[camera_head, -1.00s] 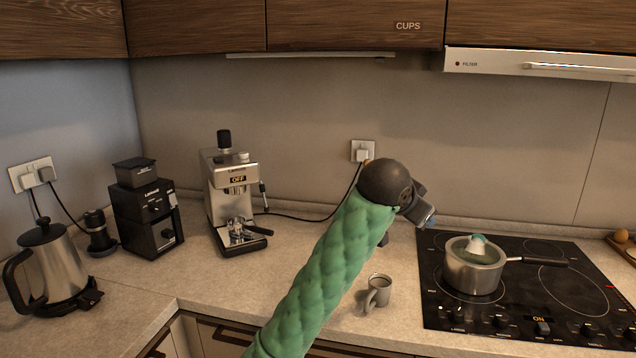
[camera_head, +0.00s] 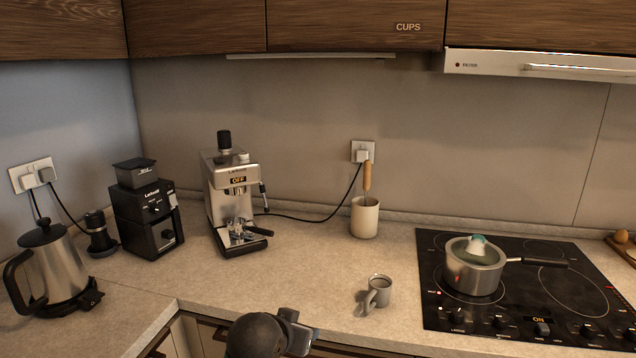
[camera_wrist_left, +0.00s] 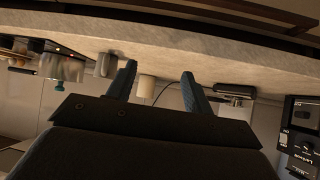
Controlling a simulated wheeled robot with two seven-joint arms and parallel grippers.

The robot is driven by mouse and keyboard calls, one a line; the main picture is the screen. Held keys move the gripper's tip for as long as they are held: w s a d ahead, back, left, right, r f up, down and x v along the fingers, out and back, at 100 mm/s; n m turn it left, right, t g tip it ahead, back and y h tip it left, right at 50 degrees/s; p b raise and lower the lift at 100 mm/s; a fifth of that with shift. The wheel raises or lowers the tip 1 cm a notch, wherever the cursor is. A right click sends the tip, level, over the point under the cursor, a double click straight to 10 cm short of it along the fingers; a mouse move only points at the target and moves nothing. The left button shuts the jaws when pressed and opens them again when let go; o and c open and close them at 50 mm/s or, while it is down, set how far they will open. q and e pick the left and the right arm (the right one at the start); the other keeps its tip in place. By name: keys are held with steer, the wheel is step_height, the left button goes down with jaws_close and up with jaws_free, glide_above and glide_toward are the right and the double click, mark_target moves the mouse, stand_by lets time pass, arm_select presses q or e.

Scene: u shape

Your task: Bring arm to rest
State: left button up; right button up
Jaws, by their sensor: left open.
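My left gripper (camera_head: 302,332) is low at the bottom edge of the head view, in front of the counter's front edge. Only its dark wrist and part of its jaws show there. In the left wrist view its two blue-grey fingers (camera_wrist_left: 160,88) are spread apart with nothing between them. That view is upside down, and a pale utensil holder (camera_wrist_left: 147,88) shows in the distance between the fingers. My right gripper is in neither view.
A grey cup (camera_head: 378,291) stands on the counter right of my gripper. A lidded pot (camera_head: 473,272) sits on the black cooktop (camera_head: 520,318). An espresso machine (camera_head: 230,190), grinder (camera_head: 146,222) and kettle (camera_head: 48,268) stand left. The middle counter is clear.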

arm_select(q)
steer(key=s+a+f+n+g+y, duration=0.1)
steer(key=s+a+f, duration=0.2)
steer(key=s+f, duration=0.25)
steer(key=s+a+f+g, duration=0.2)
steer(key=s+a+f, duration=0.1)
steer(key=s+f, duration=0.3)
steer(key=s+a+f+n+g+y, duration=0.1)
steer(key=s+a+f, duration=0.2)
steer(key=s+f, duration=0.3)
steer(key=s+f+g, duration=0.3)
steer(key=s+f, duration=0.8)
steer(key=s, duration=0.4)
steer(key=shift+a+f+g, duration=0.3)
steer(key=shift+a+f, duration=0.05)
steer(key=shift+f, duration=0.05)
